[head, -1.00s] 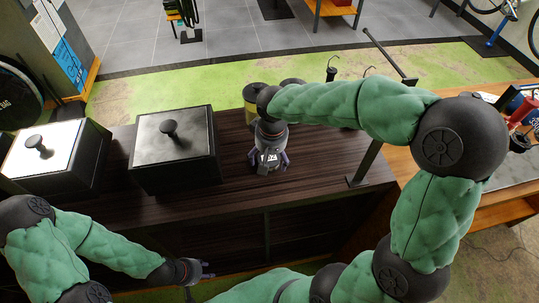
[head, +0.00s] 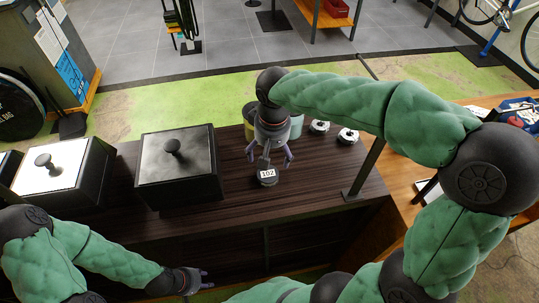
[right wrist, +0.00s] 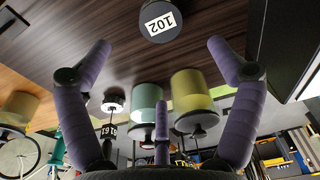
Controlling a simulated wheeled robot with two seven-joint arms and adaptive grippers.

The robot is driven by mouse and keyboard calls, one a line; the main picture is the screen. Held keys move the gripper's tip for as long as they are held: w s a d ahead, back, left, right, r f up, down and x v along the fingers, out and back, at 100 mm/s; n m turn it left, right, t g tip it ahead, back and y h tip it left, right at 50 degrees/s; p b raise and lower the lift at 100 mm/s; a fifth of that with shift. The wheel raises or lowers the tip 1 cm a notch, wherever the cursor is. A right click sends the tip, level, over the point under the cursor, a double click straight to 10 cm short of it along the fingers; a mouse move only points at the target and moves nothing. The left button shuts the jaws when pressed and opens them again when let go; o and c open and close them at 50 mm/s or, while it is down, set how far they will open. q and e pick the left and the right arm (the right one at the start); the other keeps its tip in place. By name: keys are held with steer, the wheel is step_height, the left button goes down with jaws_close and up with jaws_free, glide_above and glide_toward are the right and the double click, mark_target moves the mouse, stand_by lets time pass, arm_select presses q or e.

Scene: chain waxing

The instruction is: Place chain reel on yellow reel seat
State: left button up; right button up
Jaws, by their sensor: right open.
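A dark round piece labelled 102 (head: 267,174), which looks like a chain reel, lies on the dark wooden table top. It also shows in the right wrist view (right wrist: 160,20). My right gripper (head: 273,157) is open and empty just behind and above it, fingers apart. A yellow cylinder (head: 249,113), seemingly the yellow seat, stands behind, partly hidden by my right gripper; the right wrist view shows it better (right wrist: 193,92). A teal cylinder (head: 297,125) stands to its right. My left gripper (head: 197,281) is low at the front, its jaw opening unclear.
Two lidded boxes, one with a black lid (head: 178,160) and one with a pale lid (head: 62,165), stand on the left. Two small white-topped round pieces (head: 319,127) (head: 348,136) are at the back right. A dark post (head: 366,170) rises at the right edge.

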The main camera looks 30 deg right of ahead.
steer(key=m+g+p, duration=0.1)
steer(key=m+p, duration=0.6)
steer(key=m, duration=0.4)
glide_above(268, 174)
step_height(268, 174, down, 7)
steer(key=shift+a+r, duration=0.1)
steer(key=shift+r, duration=0.05)
steer(key=shift+w+f+b, duration=0.1)
steer(key=shift+f+b, duration=0.7)
steer(key=shift+f, duration=2.3)
steer(key=shift+r, duration=0.1)
steer(key=c, duration=1.7)
steer(key=shift+r, duration=0.55)
step_height(268, 174, up, 3)
steer(key=shift+p, duration=0.55)
steer(key=s+a+r, duration=0.2)
steer(key=s+r, duration=0.1)
steer(key=s, duration=0.1)
steer(key=s+a+r+p, duration=0.1)
steer(key=s+a+r, duration=0.1)
steer(key=s+r, duration=0.1)
steer(key=s+a+r+p, duration=0.1)
steer(key=s+a+r, duration=0.1)
steer(key=s, duration=0.3)
steer(key=shift+s+a+r, duration=0.1)
steer(key=shift+s+r, duration=0.15)
steer(key=shift+r, duration=0.2)
